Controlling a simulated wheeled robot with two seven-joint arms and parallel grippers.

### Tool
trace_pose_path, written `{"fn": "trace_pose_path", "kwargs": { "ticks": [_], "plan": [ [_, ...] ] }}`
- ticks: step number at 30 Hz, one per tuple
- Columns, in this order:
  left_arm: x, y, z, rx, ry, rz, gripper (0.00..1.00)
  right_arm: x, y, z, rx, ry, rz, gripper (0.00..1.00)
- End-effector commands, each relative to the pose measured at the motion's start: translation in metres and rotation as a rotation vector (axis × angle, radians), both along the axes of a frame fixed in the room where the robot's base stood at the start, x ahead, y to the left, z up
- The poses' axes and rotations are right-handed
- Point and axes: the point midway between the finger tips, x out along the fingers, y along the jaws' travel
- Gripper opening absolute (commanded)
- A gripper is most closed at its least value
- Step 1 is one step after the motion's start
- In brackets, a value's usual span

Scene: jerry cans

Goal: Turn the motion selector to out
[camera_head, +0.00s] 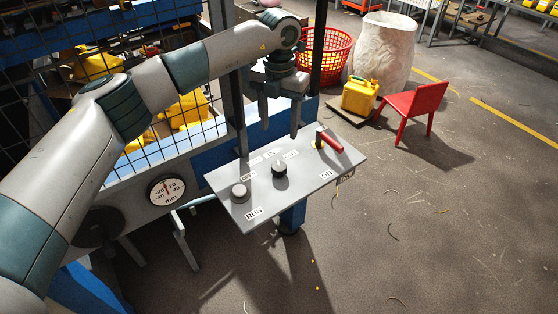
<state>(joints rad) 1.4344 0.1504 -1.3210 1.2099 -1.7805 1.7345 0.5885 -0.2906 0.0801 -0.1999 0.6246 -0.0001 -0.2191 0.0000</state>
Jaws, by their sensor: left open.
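A grey slanted control panel (305,188) stands in the middle of the view. A black knob (279,170), which looks like the motion selector, sits near its centre with small white labels around its far side. The labels are too small to read surely, so I cannot tell its setting. My left gripper (280,127) points down over the far edge of the panel, beyond the black knob and apart from it. Its fingers are spread with nothing between them. My right gripper is not in view.
A red-handled lever (330,143) is at the panel's right, and a round grey button (239,193) at its left, near a RUN label. A dial (166,190) is left of the panel. A mesh fence (60,65) stands behind. Open floor (420,230) lies to the right.

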Motion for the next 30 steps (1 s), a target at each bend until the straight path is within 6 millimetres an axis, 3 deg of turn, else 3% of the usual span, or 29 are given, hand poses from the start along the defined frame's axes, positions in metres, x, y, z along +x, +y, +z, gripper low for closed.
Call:
{"fn": "trace_pose_path", "kwargs": {
  "ticks": [12, 21, 30],
  "plan": [
    [-0.001, 0.000, -0.071, 0.002, 0.004, 0.001, 0.54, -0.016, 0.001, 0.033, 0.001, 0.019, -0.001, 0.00],
    [-0.001, 0.000, -0.121, 0.001, 0.003, 0.002, 0.54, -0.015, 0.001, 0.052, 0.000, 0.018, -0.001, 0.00],
    [0.000, 0.000, -0.144, 0.000, -0.001, 0.001, 0.54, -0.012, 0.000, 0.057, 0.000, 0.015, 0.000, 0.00]
  ]
}}
